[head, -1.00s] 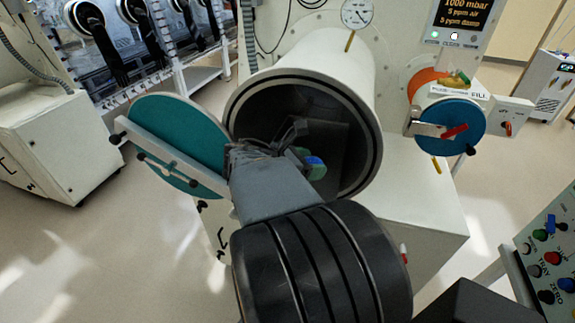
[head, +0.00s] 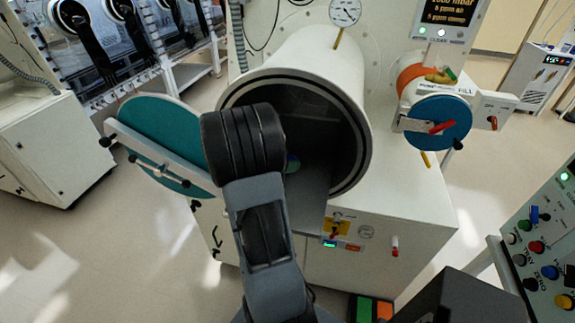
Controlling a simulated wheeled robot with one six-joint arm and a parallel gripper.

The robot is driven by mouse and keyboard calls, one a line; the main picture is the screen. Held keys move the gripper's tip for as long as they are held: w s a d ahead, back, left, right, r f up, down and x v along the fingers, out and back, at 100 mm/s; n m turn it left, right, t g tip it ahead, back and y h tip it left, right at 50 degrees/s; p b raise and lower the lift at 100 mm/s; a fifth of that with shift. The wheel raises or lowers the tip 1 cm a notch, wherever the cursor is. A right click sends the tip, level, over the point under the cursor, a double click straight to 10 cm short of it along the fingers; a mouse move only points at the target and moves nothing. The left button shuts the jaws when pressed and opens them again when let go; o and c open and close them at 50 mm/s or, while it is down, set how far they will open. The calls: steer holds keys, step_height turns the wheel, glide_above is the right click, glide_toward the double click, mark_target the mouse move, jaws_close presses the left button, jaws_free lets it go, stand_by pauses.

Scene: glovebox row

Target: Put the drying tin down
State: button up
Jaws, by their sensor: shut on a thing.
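My gripper is hidden behind the black wrist of my arm, which covers the left part of the mouth of the big white chamber (head: 325,62).
The chamber's round teal door (head: 165,135) stands open at the left. A smaller port with a blue cover (head: 438,122) is at the right. A control panel (head: 545,250) with several knobs stands at the right edge. A gauge (head: 345,12) is above.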

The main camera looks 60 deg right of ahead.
steer(key=shift+f, duration=1.15)
steer(key=shift+f, duration=0.1)
steer(key=shift+f, duration=0.15)
steer(key=o, duration=0.9)
steer(key=shift+o, duration=0.2)
